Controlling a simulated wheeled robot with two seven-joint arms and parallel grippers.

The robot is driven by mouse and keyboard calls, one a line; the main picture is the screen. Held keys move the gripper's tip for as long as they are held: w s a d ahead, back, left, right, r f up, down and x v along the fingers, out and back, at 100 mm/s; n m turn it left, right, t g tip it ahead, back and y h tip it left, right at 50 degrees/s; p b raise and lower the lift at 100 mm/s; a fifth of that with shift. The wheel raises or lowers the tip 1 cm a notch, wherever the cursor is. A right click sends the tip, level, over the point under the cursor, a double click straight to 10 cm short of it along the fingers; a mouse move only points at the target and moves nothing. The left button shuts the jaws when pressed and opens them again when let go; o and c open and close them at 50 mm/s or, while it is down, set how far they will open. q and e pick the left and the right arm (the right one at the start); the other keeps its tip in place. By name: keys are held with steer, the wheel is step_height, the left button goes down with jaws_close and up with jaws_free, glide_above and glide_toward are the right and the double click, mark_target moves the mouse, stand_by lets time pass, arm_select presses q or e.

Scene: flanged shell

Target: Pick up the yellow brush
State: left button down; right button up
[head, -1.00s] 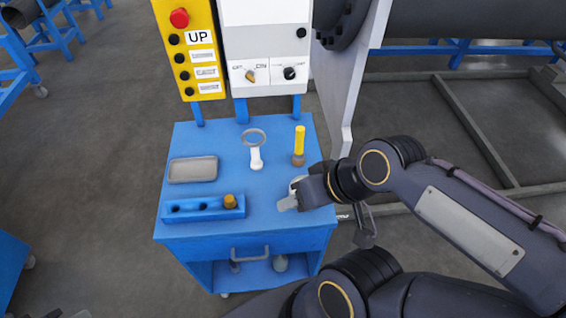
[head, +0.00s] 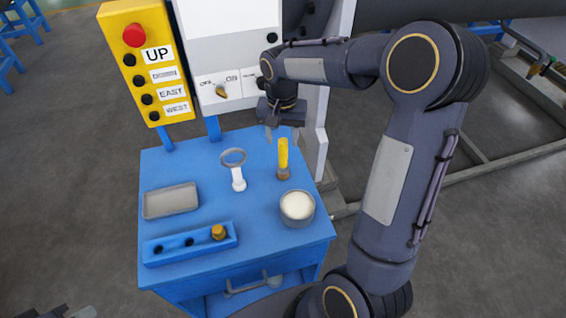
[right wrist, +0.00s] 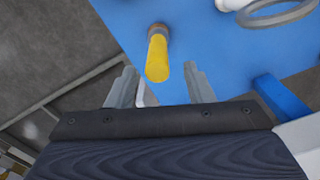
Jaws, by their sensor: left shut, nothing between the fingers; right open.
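The yellow brush (head: 283,155) stands upright on the blue cart top, its brown end (head: 283,173) down and its yellow handle up. My right gripper (head: 282,131) is above and just behind the handle in the head view, pointing down. In the right wrist view the brush (right wrist: 157,62) shows beyond the open fingers of my right gripper (right wrist: 160,88), with the handle's tip close to the gap between them. The fingers are not closed on it.
The blue cart top (head: 205,209) also holds a white-filled round pot (head: 297,207), a ring on a white stand (head: 238,180), a grey tray (head: 170,200) and a blue holed block (head: 190,245) with a brown-yellow piece (head: 218,232). A yellow control box (head: 147,65) stands behind.

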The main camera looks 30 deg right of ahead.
mark_target(283, 153)
steer(key=f, duration=0.1)
steer(key=f+p, duration=0.1)
steer(key=f, duration=0.3)
steer(key=shift+s+f, duration=0.25)
steer(key=shift+s, duration=0.05)
steer(key=shift+f, duration=0.45)
jaws_close()
steer(key=shift+r, duration=0.2)
